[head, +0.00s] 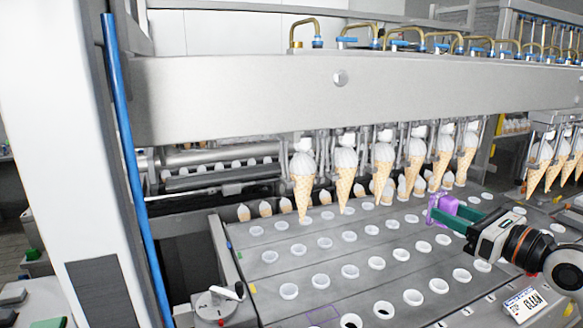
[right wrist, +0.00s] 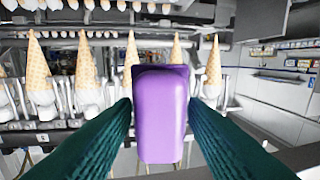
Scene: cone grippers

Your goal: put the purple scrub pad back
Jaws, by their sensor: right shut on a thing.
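The purple scrub pad (head: 443,208) is a small block held at the tip of my right gripper (head: 434,214), above the perforated conveyor plate on the right side of the head view. In the right wrist view the purple scrub pad (right wrist: 160,112) fills the middle, between the two dark green fingers of my right gripper (right wrist: 160,115). The fingers press on its two sides. A thin purple outline (head: 323,316) shows on the plate at the bottom of the head view. My left gripper is not in view.
Ice cream cones (head: 303,186) hang in a row from grippers under the grey beam (head: 240,95), close behind the pad. The plate (head: 330,290) has rows of white-rimmed holes. A crank handle (head: 222,302) stands front left; a CLEAN sign (head: 524,304) sits front right.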

